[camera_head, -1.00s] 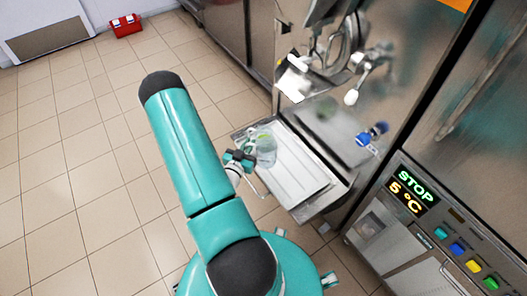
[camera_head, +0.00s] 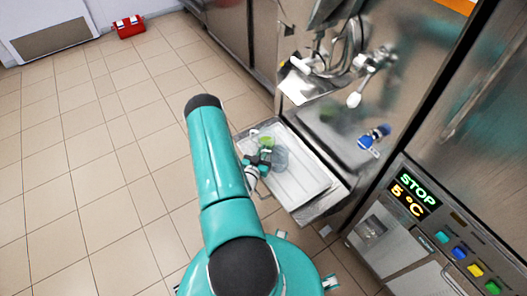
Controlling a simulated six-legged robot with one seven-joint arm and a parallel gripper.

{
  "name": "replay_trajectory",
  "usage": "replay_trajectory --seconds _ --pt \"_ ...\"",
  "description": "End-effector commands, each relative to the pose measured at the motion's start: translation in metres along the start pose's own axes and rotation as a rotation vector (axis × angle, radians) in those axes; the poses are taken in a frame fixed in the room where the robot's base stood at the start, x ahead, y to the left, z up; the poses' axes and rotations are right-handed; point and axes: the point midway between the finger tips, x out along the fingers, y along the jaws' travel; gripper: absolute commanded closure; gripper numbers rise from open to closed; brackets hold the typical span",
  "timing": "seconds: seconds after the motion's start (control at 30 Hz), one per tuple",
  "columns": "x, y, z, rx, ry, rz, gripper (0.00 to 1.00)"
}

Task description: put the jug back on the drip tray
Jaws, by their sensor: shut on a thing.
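The jug (camera_head: 281,159) is clear and see-through, so its outline is faint. It is over the left part of the drip tray (camera_head: 305,188), a pale ribbed tray in a metal frame at the front of the freezer. My gripper (camera_head: 266,157) is at the jug's left side and is shut on it. A green patch (camera_head: 266,142) shows just behind the gripper; I cannot tell what it belongs to. I cannot tell whether the jug's base touches the tray.
The freezer's outlet and lever (camera_head: 354,100) stand above and behind the tray. A control panel (camera_head: 412,194) reads STOP and 5 °C. A red box (camera_head: 129,27) is far left.

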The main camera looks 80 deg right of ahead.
Motion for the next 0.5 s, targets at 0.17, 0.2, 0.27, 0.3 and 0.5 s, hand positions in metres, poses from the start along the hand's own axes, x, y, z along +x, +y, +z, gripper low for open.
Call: replay_trajectory --seconds 0.17,0.2,0.27,0.3,0.5 --pt "0.0 -0.0001 0.0011 0.0 0.0 0.0 0.81" --pt "0.0 0.0 0.0011 0.0 0.0 0.0 0.74" --pt "-0.0001 -0.0001 0.001 0.0 0.0 0.0 0.69" --pt "-0.0001 -0.0001 0.001 0.0 0.0 0.0 0.69" --pt "0.0 0.0 0.0005 0.0 0.0 0.0 0.69"
